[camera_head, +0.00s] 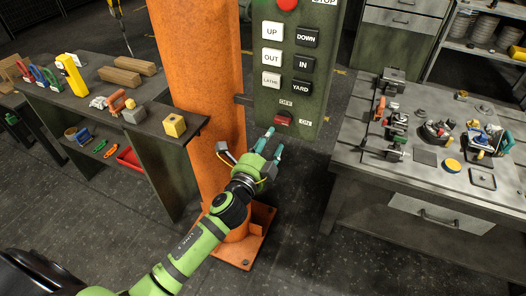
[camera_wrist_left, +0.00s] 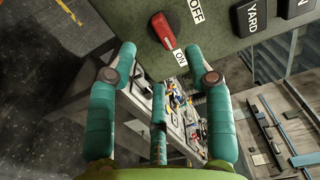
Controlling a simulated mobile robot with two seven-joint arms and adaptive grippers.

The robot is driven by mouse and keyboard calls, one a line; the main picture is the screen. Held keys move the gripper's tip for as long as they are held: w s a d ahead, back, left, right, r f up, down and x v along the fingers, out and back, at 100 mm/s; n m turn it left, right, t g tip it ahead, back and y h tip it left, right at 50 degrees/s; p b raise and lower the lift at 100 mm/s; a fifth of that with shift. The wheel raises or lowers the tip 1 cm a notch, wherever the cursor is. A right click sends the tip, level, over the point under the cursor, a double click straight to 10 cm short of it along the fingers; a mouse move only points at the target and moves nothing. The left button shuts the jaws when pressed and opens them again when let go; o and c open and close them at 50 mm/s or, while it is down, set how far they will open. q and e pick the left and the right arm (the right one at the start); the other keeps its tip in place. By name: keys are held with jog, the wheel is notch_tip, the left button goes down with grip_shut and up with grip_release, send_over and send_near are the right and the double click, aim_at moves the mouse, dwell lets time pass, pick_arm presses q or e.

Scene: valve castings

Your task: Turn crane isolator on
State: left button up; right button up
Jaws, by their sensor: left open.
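The crane isolator is a red rotary knob (camera_head: 284,119) low on the green control panel (camera_head: 266,105). Its OFF label (camera_head: 286,102) is above it and its ON label (camera_head: 305,121) is to its right. In the left wrist view the knob (camera_wrist_left: 163,30) has its long axis running toward the ON label (camera_wrist_left: 180,57). My left gripper (camera_head: 274,142) is open and empty, with its teal fingers just below the knob. In the left wrist view the fingertips (camera_wrist_left: 160,52) are either side of the knob's lower end, apparently not touching it. My right gripper is not in view.
Push buttons and a red stop button (camera_head: 288,4) are above the isolator. An orange column (camera_head: 205,80) stands left of the panel. A bench with castings (camera_head: 435,165) is at right, and a cluttered table (camera_head: 150,125) at left.

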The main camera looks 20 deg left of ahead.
pick_arm(q)
jog(key=s, duration=0.4)
jog(key=shift+a, duration=0.1)
jog(key=shift+w, duration=0.1)
